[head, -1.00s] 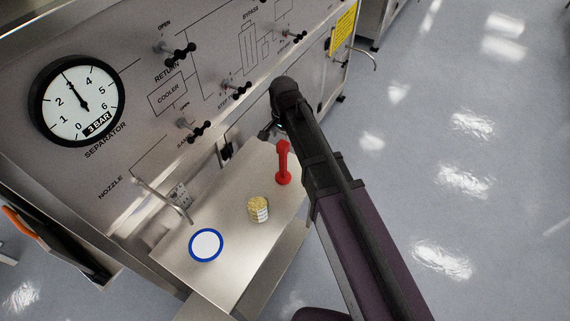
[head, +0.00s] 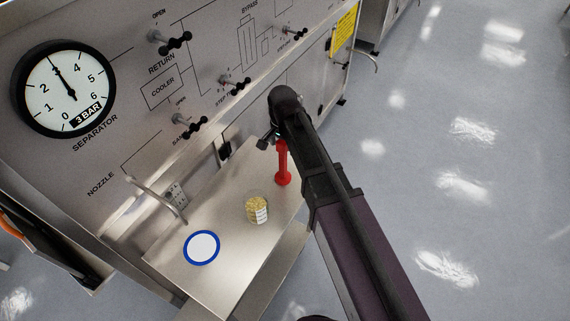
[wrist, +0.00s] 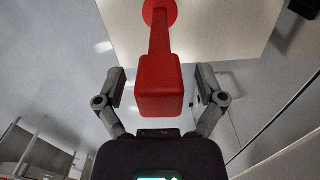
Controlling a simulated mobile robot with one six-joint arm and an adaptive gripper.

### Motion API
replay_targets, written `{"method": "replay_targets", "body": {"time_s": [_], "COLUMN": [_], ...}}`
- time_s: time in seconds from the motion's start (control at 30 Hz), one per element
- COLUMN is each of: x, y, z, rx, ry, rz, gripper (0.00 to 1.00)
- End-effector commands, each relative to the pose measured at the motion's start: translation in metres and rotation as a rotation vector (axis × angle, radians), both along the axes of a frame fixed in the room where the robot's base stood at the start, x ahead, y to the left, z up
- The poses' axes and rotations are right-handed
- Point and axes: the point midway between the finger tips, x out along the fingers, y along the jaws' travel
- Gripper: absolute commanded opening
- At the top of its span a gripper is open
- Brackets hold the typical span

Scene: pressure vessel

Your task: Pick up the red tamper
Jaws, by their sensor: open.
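The red tamper (head: 283,166) stands upright on the steel shelf (head: 225,262), near its right end. In the wrist view the tamper (wrist: 159,85) shows its square-ended handle close up, with its round base at the top of the picture. My gripper (wrist: 160,90) is open, with one finger on each side of the handle's end and a gap on both sides. In the head view my gripper (head: 268,141) is beside the tamper's top, partly hidden by my arm.
A jar with yellowish contents (head: 257,209) stands on the shelf left of the tamper. A white disc with a blue rim (head: 202,247) lies farther left. The panel with black-handled valves (head: 190,127) rises behind the shelf, and a nozzle pipe (head: 155,197) sticks out over it.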

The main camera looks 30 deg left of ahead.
Motion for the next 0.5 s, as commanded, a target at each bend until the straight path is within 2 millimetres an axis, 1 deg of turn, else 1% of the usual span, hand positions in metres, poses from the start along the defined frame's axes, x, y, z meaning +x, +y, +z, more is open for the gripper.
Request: {"method": "replay_targets", "body": {"time_s": [0.43,0.47,0.5], "x": [0.0002,0.0002,0.0003], "y": [-0.0002,-0.0002,-0.0003], "z": [0.0003,0.0003,0.0003], "rx": [0.0,0.0,0.0], "ry": [0.0,0.0,0.0], "rz": [0.0,0.0,0.0], "gripper": [0.89,0.8,0.68]}}
